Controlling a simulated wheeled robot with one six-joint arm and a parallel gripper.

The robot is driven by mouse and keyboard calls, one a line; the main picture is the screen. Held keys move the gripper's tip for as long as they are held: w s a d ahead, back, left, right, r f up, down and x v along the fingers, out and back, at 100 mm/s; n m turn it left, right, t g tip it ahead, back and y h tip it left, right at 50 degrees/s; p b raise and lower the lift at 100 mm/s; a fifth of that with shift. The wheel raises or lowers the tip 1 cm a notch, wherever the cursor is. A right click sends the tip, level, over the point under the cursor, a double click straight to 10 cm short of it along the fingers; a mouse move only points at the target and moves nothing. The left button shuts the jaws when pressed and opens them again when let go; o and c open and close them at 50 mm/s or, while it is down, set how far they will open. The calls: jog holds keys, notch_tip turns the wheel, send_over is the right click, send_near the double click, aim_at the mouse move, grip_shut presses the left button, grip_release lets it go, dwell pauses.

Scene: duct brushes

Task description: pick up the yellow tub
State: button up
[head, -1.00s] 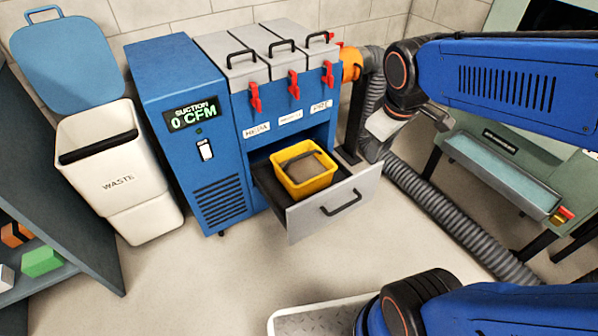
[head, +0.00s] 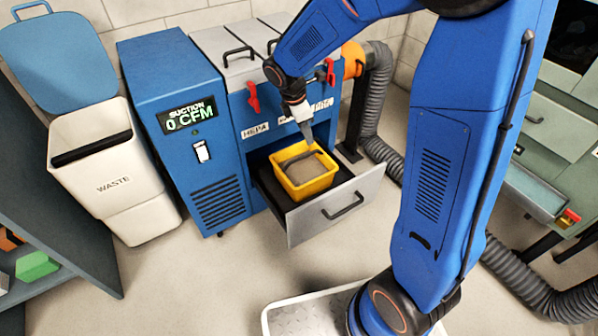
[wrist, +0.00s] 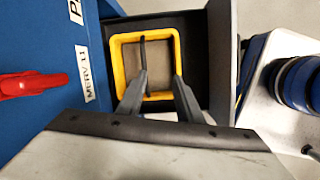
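The yellow tub (head: 308,184) sits upright in the open drawer (head: 330,212) of the blue suction unit. It has a dark handle lying across its top and something tan and flat inside. My gripper (head: 307,140) hangs above the back of the tub, pointing down. In the wrist view the tub (wrist: 118,70) lies beyond my fingertips, and my gripper (wrist: 160,85) shows its two fingers spread apart with nothing between them. One fingertip overlaps the tub's near rim in that view; I cannot tell whether they touch.
The blue unit (head: 185,85) has red latches (head: 253,98) above the drawer. A white waste bin (head: 110,165) stands left, with a shelf (head: 60,230) before it. A grey hose (head: 374,100) runs at the right. Floor in front of the drawer is clear.

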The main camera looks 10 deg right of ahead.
aim_at(302, 157)
jog(key=w+f+n, duration=0.1)
jog(key=f, duration=0.4)
jog(key=w+f+n, duration=0.1)
jog(key=w+f, duration=0.1)
jog(key=f, duration=0.3)
jog(key=w+f, duration=0.2)
jog(key=f, duration=0.3)
jog(key=shift+f+n, duration=0.4)
jog(key=shift+d+x, duration=0.15)
jog(key=shift+x, duration=1.15)
jog(key=shift+d+x, duration=0.15)
jog(key=shift+x, duration=1.15)
jog(key=shift+w, duration=0.2)
jog(key=shift+f, duration=0.3)
jog(key=shift+c, duration=0.6)
grip_shut()
